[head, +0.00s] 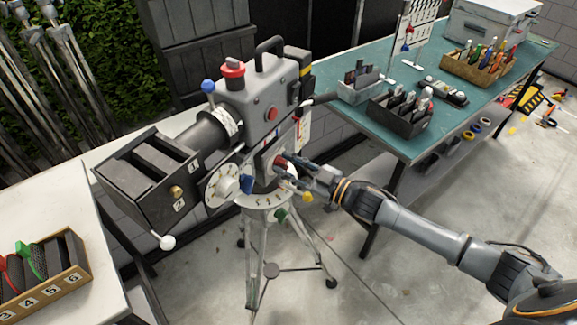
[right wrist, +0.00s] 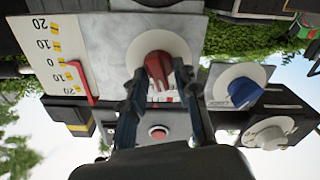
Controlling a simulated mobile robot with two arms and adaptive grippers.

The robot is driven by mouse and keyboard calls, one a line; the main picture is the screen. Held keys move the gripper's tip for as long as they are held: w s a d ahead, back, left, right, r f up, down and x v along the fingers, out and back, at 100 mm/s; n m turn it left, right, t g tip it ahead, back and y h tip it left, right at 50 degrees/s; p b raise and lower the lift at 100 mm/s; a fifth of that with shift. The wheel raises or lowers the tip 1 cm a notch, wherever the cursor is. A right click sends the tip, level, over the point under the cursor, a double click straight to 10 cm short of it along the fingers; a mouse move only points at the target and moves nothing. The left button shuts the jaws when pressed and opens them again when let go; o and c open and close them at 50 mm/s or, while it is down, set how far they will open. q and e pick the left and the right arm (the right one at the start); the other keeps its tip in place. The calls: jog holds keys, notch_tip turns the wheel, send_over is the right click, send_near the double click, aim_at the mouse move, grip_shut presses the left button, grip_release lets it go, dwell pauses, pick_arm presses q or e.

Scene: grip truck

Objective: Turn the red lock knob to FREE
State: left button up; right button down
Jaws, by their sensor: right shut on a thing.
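The red lock knob (right wrist: 157,70) sits on a round white dial plate on the side of the grey camera body. My right gripper (right wrist: 160,88) is shut on the red knob, with a finger on each side of it in the right wrist view. In the head view my right gripper (head: 292,164) reaches the camera's side from the right and partly covers the red knob (head: 280,161). The lettering beside the knob is too small and too covered to read. My left gripper is not in view.
A blue knob (right wrist: 241,92) and a white knob (right wrist: 270,134) sit close beside the red one. A scale with a red pointer (right wrist: 83,82) is on its other side. The camera (head: 262,100) stands on a tripod (head: 256,262) between a white table (head: 95,295) and a teal bench (head: 400,150).

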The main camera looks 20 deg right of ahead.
jog(key=shift+n, duration=1.1)
jog(key=c, duration=1.4)
grip_release()
jog(key=shift+o, duration=0.2)
jog(key=shift+s, duration=0.15)
jog(key=v, duration=1.2)
